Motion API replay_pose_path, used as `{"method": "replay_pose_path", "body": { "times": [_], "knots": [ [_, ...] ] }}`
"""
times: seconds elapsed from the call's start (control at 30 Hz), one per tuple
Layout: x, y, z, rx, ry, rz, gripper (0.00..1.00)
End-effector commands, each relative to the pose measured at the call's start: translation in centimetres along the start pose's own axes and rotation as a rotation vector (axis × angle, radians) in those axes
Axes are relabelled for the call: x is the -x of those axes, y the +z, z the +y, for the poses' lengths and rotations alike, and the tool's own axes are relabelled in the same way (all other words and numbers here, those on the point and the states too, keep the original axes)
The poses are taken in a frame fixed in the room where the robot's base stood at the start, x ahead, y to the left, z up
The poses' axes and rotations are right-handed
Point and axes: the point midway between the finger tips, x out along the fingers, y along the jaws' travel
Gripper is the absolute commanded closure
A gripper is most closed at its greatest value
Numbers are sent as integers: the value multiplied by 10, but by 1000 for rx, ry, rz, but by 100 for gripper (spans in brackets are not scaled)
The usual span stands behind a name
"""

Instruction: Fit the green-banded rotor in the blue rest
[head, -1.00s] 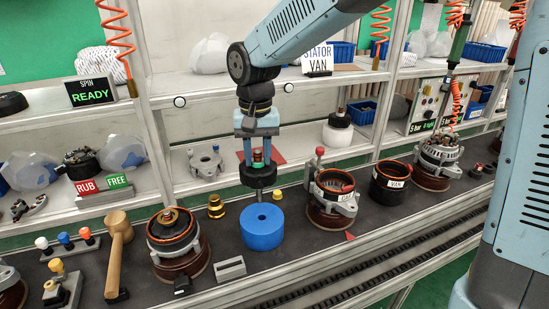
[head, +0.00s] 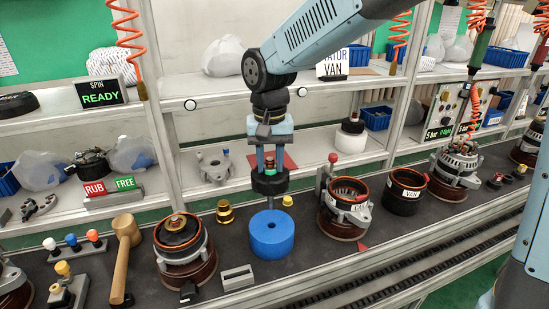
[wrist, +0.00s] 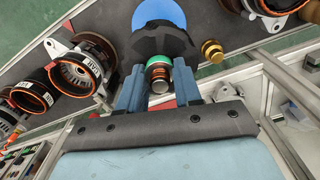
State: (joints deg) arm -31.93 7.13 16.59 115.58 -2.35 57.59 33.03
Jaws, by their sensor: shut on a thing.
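The green-banded rotor is a dark cylinder (head: 270,181) with a thin shaft below. The wrist view shows its green band (wrist: 158,63) and copper-coloured end between my jaws. My gripper (head: 269,160) is shut on its upper shaft and holds it upright. The blue rest (head: 272,234) is a round blue block with a hole in its top, standing on the dark bench. The rotor hangs directly above it, with its shaft tip close to the hole. I cannot tell whether the tip has entered. In the wrist view the rotor body partly covers the blue rest (wrist: 158,10).
An open stator housing (head: 345,205) stands right of the rest, with a black ring (head: 404,192) beyond it. A wound unit (head: 183,245), a mallet (head: 127,250) and a grey slotted block (head: 237,277) are to the left. Brass pieces (head: 225,212) sit behind.

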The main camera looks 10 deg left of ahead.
Motion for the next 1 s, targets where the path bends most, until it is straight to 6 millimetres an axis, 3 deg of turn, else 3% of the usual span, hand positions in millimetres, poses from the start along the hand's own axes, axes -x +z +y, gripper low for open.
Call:
{"method": "replay_pose_path", "body": {
  "times": [0.6,1.0],
  "knots": [
    [-35,-2,2,-5,0,2,100],
    [-47,-2,2,-5,-1,4,100]
  ]
}}
